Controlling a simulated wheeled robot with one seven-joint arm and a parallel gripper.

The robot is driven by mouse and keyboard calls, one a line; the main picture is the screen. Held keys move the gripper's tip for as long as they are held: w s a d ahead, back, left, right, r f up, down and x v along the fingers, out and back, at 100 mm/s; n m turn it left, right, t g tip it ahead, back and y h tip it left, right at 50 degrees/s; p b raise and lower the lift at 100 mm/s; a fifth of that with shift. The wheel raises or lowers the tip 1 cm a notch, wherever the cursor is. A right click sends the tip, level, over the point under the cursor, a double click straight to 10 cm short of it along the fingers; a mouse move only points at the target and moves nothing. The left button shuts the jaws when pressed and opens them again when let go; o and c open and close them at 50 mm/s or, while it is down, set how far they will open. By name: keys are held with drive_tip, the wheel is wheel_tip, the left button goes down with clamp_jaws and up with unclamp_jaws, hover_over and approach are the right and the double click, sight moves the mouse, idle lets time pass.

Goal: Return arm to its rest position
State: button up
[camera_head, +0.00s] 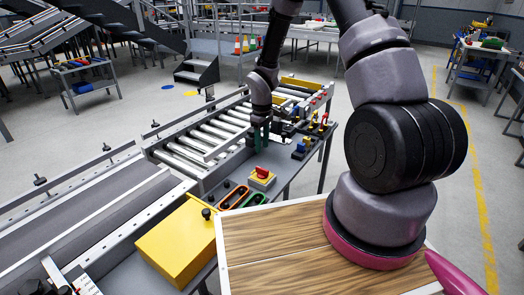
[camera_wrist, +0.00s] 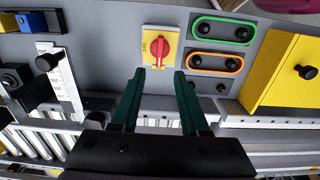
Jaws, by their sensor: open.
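My arm reaches forward from the wooden-topped base and bends down over the grey bench panel beside the roller conveyor. My gripper (camera_head: 261,134) hangs above the panel with its dark green fingers pointing down. In the wrist view my gripper (camera_wrist: 158,80) shows two fingers spread apart with nothing between them. Beyond the fingertips is a red rotary switch (camera_wrist: 159,48) on a yellow plate, which also shows in the head view (camera_head: 262,172). The fingers look apart from it.
A yellow box (camera_head: 177,241) and green and orange button plates (camera_wrist: 216,62) are on the panel. The roller conveyor (camera_head: 207,138) runs behind it. Colored switches (camera_head: 306,143) stand at the panel's far end. Open floor (camera_head: 455,180) with a yellow line lies right.

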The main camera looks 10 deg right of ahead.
drive_tip(key=s+d+r+m+t, duration=0.2)
drive_tip(key=d+r+m, duration=0.1)
drive_tip(key=r, duration=0.9)
drive_tip(key=s+d+r+m+t, duration=0.1)
drive_tip(key=s+d+r+m, duration=0.15)
drive_tip(key=r, duration=1.05)
drive_tip(key=s+r+m+t+y, duration=0.2)
drive_tip(key=s+r+m+t, duration=0.2)
drive_tip(key=s+r, duration=1.2)
drive_tip(key=s+m, duration=0.2)
drive_tip(key=m, duration=0.1)
drive_tip(key=shift+s+d+r, duration=0.2)
drive_tip(key=shift+s+r, duration=0.05)
drive_tip(key=shift+s, duration=0.15)
